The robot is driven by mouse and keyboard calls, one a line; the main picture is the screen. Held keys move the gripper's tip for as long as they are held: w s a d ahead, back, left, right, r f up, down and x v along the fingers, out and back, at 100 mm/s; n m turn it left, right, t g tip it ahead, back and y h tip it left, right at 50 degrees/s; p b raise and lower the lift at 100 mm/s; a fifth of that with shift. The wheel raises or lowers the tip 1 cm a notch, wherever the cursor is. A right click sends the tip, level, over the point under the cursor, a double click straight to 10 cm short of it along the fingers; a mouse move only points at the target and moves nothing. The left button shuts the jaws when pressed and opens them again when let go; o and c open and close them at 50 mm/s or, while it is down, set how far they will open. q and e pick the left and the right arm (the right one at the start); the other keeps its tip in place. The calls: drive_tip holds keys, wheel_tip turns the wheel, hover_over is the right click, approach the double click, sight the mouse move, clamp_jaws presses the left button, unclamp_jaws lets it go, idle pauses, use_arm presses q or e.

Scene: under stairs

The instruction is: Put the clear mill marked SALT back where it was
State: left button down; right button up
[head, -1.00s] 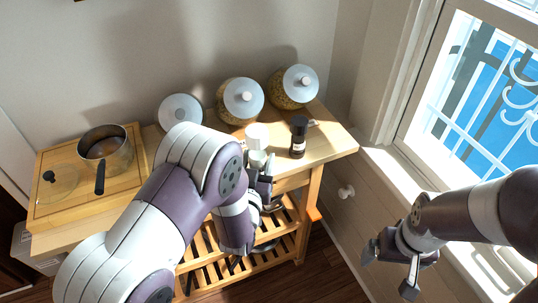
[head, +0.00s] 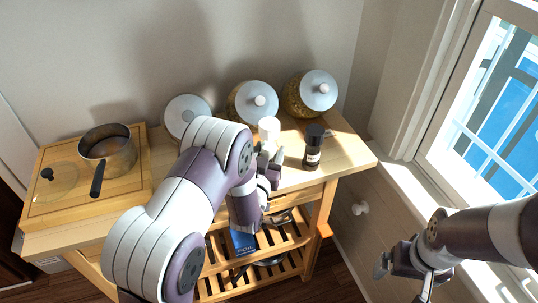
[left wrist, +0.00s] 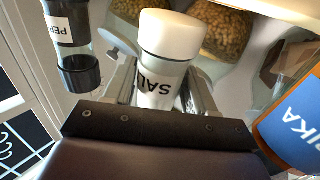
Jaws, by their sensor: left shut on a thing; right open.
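The clear SALT mill with a white cap (head: 268,128) is upright at my left gripper, above or on the cart top near the jars. In the left wrist view the SALT mill (left wrist: 165,50) is between the two fingers, its black lettering partly hidden by the gripper. My left gripper (head: 268,165) is shut on it; it also shows in the left wrist view (left wrist: 163,95). I cannot tell whether the mill's base touches the wood. The dark pepper mill (head: 313,147) stands to the right, apart. My right gripper (head: 407,275) is open and empty at the lower right.
Three lidded jars, left (head: 186,112), middle (head: 252,100) and right (head: 311,92), line the back of the wooden cart top (head: 345,152). A pot (head: 108,150) and glass lid (head: 55,180) are on a board at left. An item labelled PAPRIKA (left wrist: 295,120) appears in the left wrist view.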

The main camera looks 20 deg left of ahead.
use_arm(q)
drive_tip(key=shift+w+f, duration=0.25)
drive_tip(key=shift+f, duration=0.45)
drive_tip(key=shift+s, duration=0.1)
drive_tip(key=shift+f, duration=0.1)
drive_tip(key=c, duration=0.7)
unclamp_jaws()
drive_tip(key=shift+o, duration=0.3)
drive_tip(key=shift+r, duration=0.25)
drive_tip(key=s+b, duration=0.1)
drive_tip(key=s, duration=1.1)
drive_tip(key=shift+f, duration=0.15)
